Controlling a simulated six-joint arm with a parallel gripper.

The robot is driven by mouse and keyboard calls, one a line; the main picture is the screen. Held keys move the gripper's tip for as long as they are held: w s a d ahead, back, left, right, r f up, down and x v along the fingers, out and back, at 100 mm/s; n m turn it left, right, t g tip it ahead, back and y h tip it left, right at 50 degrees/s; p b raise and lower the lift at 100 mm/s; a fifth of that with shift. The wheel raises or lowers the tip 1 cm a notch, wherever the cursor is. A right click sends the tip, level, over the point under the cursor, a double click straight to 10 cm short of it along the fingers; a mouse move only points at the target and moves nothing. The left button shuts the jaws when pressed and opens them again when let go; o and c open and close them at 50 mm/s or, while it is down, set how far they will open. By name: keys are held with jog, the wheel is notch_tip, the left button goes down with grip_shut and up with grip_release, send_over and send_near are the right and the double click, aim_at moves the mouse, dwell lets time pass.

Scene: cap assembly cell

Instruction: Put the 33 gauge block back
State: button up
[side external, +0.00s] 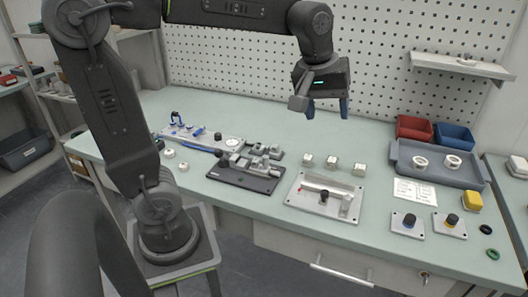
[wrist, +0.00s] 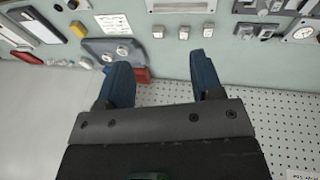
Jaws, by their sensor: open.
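Three small pale gauge blocks stand in a row behind a light metal fixture plate (side external: 300,204): a left block (side external: 308,160), a middle block (side external: 331,162) and a right block (side external: 359,169). Their markings are too small to read, so I cannot tell which is 33. The wrist view shows the row too, with its middle block (wrist: 184,33) between the finger directions. My gripper (side external: 328,112) is open and empty, high above the bench behind the blocks. Its two blue fingers point down. In the wrist view the gripper (wrist: 162,68) has nothing between its fingers.
A dark fixture plate (side external: 240,181) lies left of the light one. A grey tray (side external: 440,175) with two white rings is at right, before red (side external: 415,127) and blue (side external: 455,136) bins. A pegboard (side external: 240,65) rises behind.

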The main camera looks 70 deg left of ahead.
jog(key=s+d+f+m+t, duration=0.1)
jog(key=s+f+m, duration=0.1)
jog(key=s+m, duration=0.2)
jog(key=s+d+f+m+t, duration=0.1)
jog(key=s+f+m, duration=0.2)
jog(key=s, duration=0.7)
jog(key=m, duration=0.2)
jog(key=shift+s+d+f+m, duration=0.2)
jog(key=shift+d+m, duration=0.1)
